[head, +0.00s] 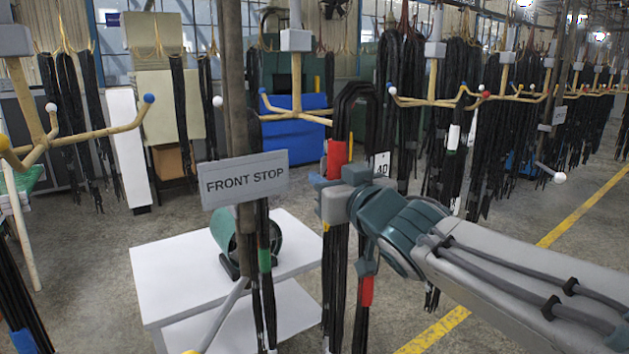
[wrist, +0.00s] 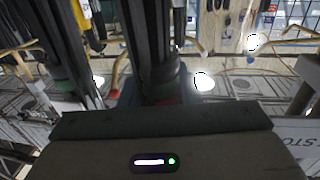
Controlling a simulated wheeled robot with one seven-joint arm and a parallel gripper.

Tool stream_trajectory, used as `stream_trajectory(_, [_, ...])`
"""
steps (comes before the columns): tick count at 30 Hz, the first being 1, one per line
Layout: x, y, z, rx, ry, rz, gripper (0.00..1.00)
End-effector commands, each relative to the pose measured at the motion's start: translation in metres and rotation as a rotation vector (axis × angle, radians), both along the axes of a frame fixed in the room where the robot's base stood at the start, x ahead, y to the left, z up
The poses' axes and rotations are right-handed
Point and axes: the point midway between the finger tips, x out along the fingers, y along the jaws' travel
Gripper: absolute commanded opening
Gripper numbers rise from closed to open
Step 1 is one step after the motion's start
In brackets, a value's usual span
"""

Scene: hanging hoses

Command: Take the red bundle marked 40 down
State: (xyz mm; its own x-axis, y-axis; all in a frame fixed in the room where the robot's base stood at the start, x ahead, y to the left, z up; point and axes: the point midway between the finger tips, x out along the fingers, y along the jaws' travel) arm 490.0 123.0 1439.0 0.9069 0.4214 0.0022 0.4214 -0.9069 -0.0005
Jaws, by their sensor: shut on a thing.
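The red bundle is a looped set of black hoses with a red band (head: 337,154) in the middle of the head view. A white tag reading 40 (head: 382,164) shows at its right, and another red band (head: 366,291) lower down. My gripper (head: 337,192) is shut on the bundle just below the upper red band. The bundle's top loop arches beside a wooden peg (head: 310,117); I cannot tell whether it rests on it. In the wrist view, dark hoses (wrist: 150,40) rise from behind my gripper's broad finger, which hides the grip.
A FRONT STOP sign (head: 245,180) on a post stands just left of my gripper. A white table (head: 180,262) with a green round object (head: 226,232) is below left. Other hose bundles (head: 460,110) hang on pegs at right. Floor with a yellow line (head: 440,328) is open at lower right.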

Motion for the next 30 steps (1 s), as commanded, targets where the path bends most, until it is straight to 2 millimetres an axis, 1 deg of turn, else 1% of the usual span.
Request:
stream_trajectory(5, [0.025,0.015,-0.033,-0.001,0.003,0.022,0.0])
stream_trajectory(9, [0.048,0.026,-0.067,-0.003,0.003,0.034,0.0])
stream_trajectory(15, [0.076,0.035,-0.117,-0.003,0.002,0.029,0.0])
stream_trajectory(23, [0.106,0.034,-0.182,-0.004,0.0,-0.008,0.0])
stream_trajectory(30, [0.126,0.023,-0.242,-0.005,0.001,-0.063,0.0])
